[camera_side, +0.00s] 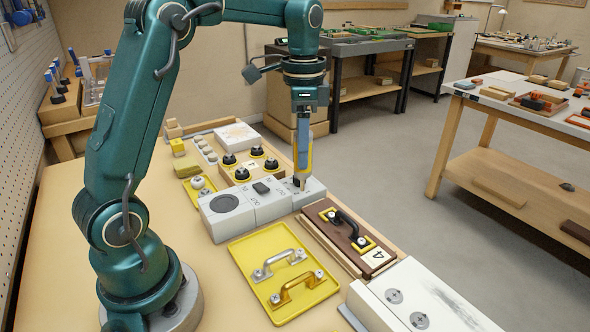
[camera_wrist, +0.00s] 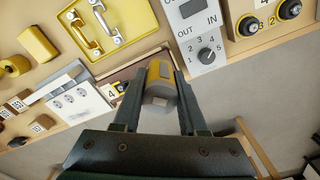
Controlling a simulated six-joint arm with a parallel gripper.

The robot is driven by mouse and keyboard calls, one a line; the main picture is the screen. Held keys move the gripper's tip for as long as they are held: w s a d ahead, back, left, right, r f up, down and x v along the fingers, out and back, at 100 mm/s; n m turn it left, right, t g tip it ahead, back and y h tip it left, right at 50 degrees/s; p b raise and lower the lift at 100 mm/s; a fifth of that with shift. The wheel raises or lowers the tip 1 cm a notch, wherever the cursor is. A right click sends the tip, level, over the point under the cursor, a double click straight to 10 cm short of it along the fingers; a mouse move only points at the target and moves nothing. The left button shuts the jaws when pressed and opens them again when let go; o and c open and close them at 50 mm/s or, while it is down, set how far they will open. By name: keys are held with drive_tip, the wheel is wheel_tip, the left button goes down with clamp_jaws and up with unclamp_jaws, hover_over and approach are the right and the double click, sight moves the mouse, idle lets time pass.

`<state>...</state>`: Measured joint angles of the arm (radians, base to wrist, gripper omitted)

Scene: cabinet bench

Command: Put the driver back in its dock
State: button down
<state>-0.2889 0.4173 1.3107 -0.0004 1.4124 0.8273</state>
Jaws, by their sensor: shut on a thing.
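The driver (camera_side: 302,155) is a yellow and blue-grey tool. It hangs upright below my gripper (camera_side: 303,112), over the right end of a row of pale grey blocks. My gripper is shut on it; in the wrist view the driver (camera_wrist: 161,85) sits between both fingers. Its lower end is by the right grey block (camera_side: 313,190); I cannot tell whether it touches. The left grey block (camera_side: 212,225) has a dark round recess on top. The middle block (camera_side: 270,209) has a small dark part; I cannot tell which part is the dock.
A yellow tray (camera_side: 245,258) with two handles lies in front. A brown board (camera_side: 325,224) with a black handle is to its right, and a white box (camera_side: 455,310) is at the front right. A wooden block with several black knobs (camera_side: 257,152) stands behind the grey row.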

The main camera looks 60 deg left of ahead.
drive_tip(key=s+a+r+n, duration=0.2)
drive_tip(key=s+a+n, duration=0.45)
drive_tip(key=s, duration=0.65)
drive_tip(key=shift+m, duration=0.55)
drive_tip(key=shift+s+a+f, duration=0.1)
drive_tip(key=shift+a+f, duration=0.2)
drive_tip(key=shift+f, duration=0.65)
drive_tip(key=shift+w+a+f, duration=0.1)
drive_tip(key=shift+a+f, duration=0.2)
drive_tip(key=shift+f, duration=0.65)
drive_tip(key=shift+s+a+f, duration=0.1)
drive_tip(key=shift+a+f, duration=0.2)
drive_tip(key=shift+f, duration=0.65)
drive_tip(key=shift+f, duration=2.25)
drive_tip(key=shift+c, duration=0.7)
unclamp_jaws()
